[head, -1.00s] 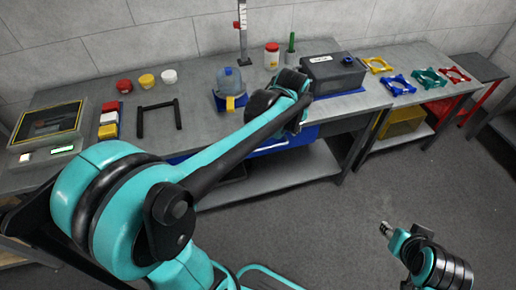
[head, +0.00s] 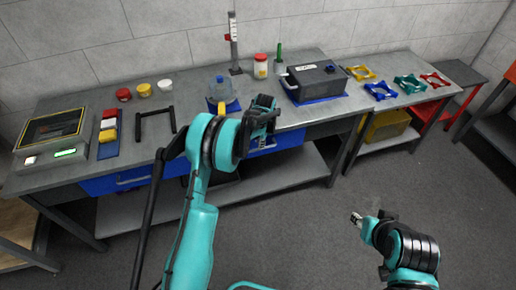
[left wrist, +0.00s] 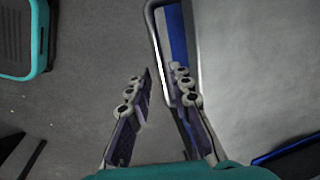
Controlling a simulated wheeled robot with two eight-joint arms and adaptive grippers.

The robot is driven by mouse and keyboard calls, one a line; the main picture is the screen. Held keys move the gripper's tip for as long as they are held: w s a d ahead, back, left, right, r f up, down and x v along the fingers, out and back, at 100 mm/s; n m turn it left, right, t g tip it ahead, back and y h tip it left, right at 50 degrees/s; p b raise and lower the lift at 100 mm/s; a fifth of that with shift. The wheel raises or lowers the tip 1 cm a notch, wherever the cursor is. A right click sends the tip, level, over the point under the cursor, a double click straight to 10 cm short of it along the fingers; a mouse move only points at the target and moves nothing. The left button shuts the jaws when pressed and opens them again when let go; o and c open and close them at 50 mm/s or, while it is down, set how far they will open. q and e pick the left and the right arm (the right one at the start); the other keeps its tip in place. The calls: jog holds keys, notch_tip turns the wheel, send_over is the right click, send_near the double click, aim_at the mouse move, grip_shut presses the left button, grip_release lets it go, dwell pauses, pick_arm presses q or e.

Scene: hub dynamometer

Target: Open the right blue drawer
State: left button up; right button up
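The right blue drawer (head: 289,139) is under the bench top, partly hidden behind my left arm; it looks shut. My left gripper (head: 264,116) is in front of it, at the bench's front edge. In the left wrist view, its two fingers (left wrist: 158,85) are apart. The drawer's metal handle (left wrist: 155,45) runs down between them, close to the right finger, with a blue strip of drawer front beside it. I cannot tell whether the finger touches it. The left blue drawer (head: 118,180) is shut. My right gripper (head: 356,219) hangs over the floor, away from the bench.
On the bench are a black box (head: 315,80) on a blue base, a blue-topped jug (head: 219,88), a red-lidded jar (head: 261,66) and several coloured brackets. A lower shelf (head: 300,172) lies under the drawer. The floor in front is free.

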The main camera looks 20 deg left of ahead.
pick_arm(q)
jog(key=shift+w+a+f+b, duration=0.1)
jog(key=shift+w+f+b, duration=0.15)
jog(key=shift+f, duration=0.75)
jog(key=shift+w+a+f+b, duration=0.1)
jog(key=shift+f+b, duration=0.1)
jog(key=shift+f, duration=0.75)
pick_arm(e)
jog(key=shift+f, duration=0.65)
pick_arm(q)
grip_shut()
jog(key=shift+s+d, duration=0.1)
